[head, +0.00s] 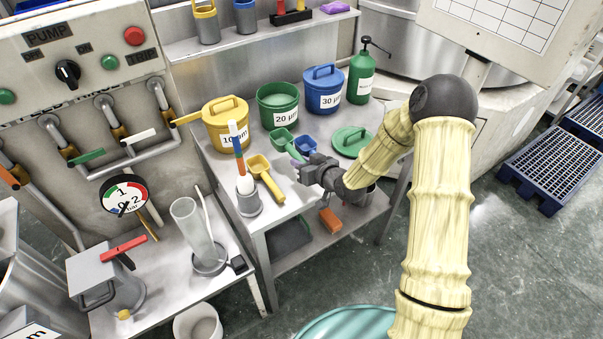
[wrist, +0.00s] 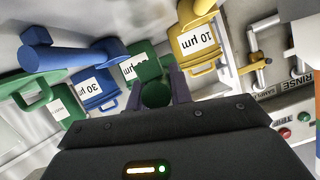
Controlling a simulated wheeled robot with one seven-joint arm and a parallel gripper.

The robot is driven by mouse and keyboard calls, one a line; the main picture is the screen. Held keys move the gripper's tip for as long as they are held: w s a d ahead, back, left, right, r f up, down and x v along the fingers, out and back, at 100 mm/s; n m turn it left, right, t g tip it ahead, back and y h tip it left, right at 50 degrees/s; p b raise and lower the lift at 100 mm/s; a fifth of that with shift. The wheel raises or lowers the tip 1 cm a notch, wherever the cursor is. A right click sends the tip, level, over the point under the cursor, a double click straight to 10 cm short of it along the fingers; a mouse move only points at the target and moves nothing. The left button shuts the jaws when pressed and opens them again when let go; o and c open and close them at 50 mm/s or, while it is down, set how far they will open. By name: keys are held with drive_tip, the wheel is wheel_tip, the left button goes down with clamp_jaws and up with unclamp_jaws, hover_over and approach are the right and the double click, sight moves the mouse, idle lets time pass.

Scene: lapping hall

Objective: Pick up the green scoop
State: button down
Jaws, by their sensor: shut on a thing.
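The green scoop (head: 283,139) is in front of the green 20 µm tub, its bowl to the left and its handle running toward my gripper (head: 303,164). In the wrist view the green handle end (wrist: 155,94) shows between the two fingers of my gripper (wrist: 160,86), which are shut on it. The bowl is not clearly seen there. I cannot tell whether the scoop still touches the bench.
A blue scoop (head: 306,146) lies close by on the right, and a yellow scoop (head: 266,177) to the left. Behind stand the yellow tub (head: 227,135), green tub (head: 278,120) and blue tub (head: 323,75). A green lid (head: 351,140) lies right.

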drive_tip(key=shift+r, duration=1.45)
drive_tip(key=shift+a, duration=0.1)
